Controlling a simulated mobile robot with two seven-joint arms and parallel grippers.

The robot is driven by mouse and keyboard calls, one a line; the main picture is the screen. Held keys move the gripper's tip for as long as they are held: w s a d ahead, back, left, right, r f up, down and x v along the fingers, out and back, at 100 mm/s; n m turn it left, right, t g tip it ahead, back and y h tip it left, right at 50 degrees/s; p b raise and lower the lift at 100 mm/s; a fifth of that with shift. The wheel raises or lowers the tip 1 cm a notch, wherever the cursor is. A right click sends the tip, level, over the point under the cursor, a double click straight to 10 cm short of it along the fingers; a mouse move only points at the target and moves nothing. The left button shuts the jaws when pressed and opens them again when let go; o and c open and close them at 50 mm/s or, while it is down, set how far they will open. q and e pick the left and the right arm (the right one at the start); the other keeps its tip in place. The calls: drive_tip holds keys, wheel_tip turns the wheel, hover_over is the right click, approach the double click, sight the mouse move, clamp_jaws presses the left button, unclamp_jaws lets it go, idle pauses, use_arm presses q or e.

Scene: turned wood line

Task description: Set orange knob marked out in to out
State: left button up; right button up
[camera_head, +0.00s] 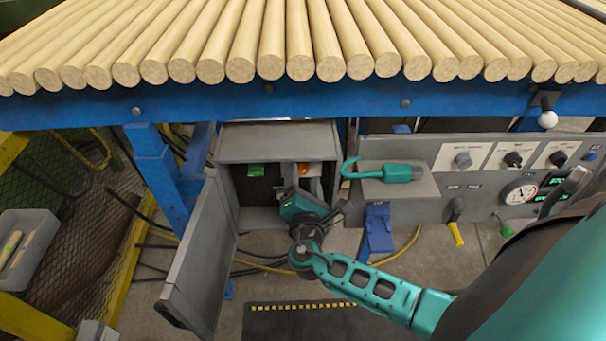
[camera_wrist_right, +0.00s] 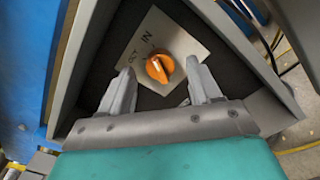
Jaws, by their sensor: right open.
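The orange knob (camera_wrist_right: 160,66) sits on a pale square plate (camera_wrist_right: 188,42) inside a box, in the right wrist view. The plate reads OUT on the left and IN above it. I cannot tell for sure which mark the knob points at. My right gripper (camera_wrist_right: 160,78) is open, with its fingers on the near side of the knob, one to the left and one to the right; they do not clasp it. In the head view, my right gripper (camera_head: 296,200) reaches into the open grey cabinet (camera_head: 276,142); its fingers are mostly hidden. My left gripper is not in view.
The cabinet's door (camera_head: 200,255) hangs open at the left. A teal hooked tool (camera_head: 388,172) lies on a grey ledge to the right, beside a control panel (camera_head: 500,185) with knobs and a gauge. A rack of wooden rods (camera_head: 330,65) spans the top.

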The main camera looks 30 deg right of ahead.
drive_tip(key=shift+x, duration=0.95)
drive_tip(key=c, duration=1)
